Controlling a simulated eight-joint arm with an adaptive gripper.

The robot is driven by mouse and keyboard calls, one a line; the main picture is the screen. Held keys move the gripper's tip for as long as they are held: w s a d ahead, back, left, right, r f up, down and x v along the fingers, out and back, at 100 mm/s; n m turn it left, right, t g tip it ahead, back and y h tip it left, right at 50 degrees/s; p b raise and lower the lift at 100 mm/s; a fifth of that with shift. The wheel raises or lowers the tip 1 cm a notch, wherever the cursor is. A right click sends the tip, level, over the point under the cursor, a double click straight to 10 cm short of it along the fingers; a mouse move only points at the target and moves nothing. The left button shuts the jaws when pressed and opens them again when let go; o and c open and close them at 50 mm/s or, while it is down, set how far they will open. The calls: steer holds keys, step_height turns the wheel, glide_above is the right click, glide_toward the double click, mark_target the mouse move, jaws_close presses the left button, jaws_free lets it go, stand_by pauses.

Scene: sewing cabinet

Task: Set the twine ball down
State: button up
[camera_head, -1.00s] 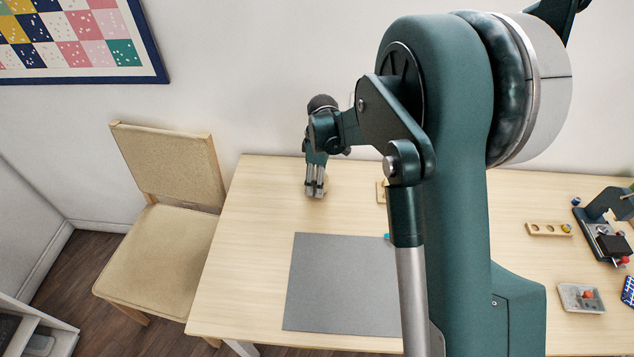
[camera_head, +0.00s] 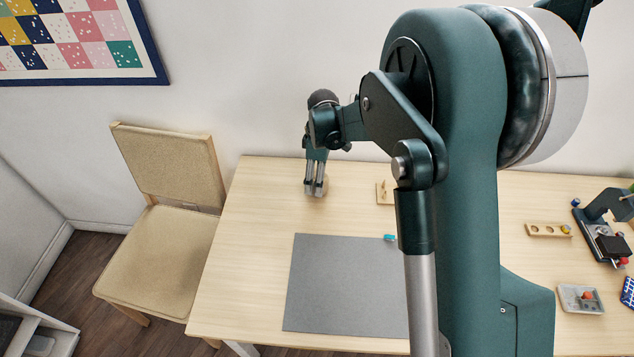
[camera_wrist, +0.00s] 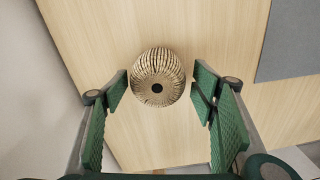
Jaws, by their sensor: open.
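The twine ball (camera_wrist: 157,76) is tan and ribbed with a dark hole in its middle. In the wrist view it rests on the wooden table, between and just beyond the open fingers. A gap shows on each side of it. My gripper (camera_wrist: 160,92) is open, with green padded fingers to the left and right of the ball. In the head view my gripper (camera_head: 314,190) points down at the back left of the table, and the ball is mostly hidden behind its fingers.
A grey mat (camera_head: 345,285) lies on the table (camera_head: 235,270), with a small teal item (camera_head: 390,238) at its top edge. A wooden peg board (camera_head: 384,195) stands right of my gripper. A chair (camera_head: 160,245) is at the left. The wall is close behind.

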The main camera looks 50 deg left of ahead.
steer(key=r, duration=0.3)
steer(key=r+p, duration=0.1)
steer(key=r, duration=0.6)
steer(key=shift+w, duration=0.35)
stand_by(0.5)
